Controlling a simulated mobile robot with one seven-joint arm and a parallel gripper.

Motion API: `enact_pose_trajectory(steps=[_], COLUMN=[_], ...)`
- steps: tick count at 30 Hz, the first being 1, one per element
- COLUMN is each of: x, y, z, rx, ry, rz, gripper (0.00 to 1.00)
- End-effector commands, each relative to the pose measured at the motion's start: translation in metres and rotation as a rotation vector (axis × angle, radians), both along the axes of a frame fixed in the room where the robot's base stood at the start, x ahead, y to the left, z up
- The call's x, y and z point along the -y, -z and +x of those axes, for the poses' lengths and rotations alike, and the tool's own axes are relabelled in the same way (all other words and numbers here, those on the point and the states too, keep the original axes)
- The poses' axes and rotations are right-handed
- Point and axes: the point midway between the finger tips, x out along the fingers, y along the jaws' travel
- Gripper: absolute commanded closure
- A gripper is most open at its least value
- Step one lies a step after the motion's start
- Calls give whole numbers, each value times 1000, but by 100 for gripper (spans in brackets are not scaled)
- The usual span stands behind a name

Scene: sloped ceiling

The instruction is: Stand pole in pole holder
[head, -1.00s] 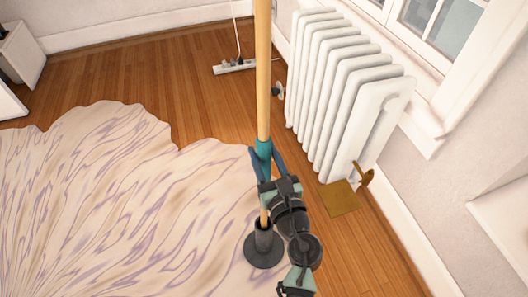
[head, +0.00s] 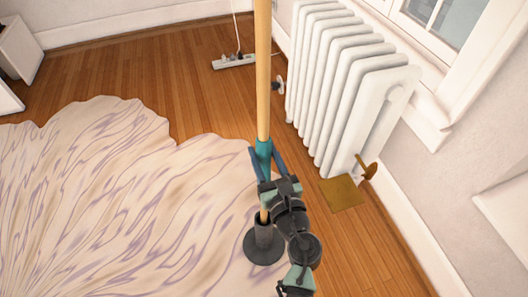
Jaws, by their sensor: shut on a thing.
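The pole (head: 263,75) is a long, light wooden rod with a teal band (head: 263,152), and it runs upright past the top edge of the head view. My gripper (head: 266,160) is shut on the pole at the teal band. The pole holder (head: 264,245) is a dark grey tube on a round base, standing at the rug's edge below my gripper. The pole's lower end meets the holder's top opening and appears to go into it. How deep it sits is hidden.
A white radiator (head: 350,85) stands close on the right, by the wall and window. A brass-coloured plate (head: 341,193) lies at its foot. A pale patterned rug (head: 110,200) covers the floor to the left. A power strip (head: 234,61) lies at the back.

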Motion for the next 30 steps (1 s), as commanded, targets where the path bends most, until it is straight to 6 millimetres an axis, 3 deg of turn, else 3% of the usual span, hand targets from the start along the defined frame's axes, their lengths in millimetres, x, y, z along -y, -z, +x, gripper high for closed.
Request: enact_pose_trajectory(steps=[30], x=[0], y=[70], z=[1], rx=[4], ry=[0], rz=[1], gripper=[100])
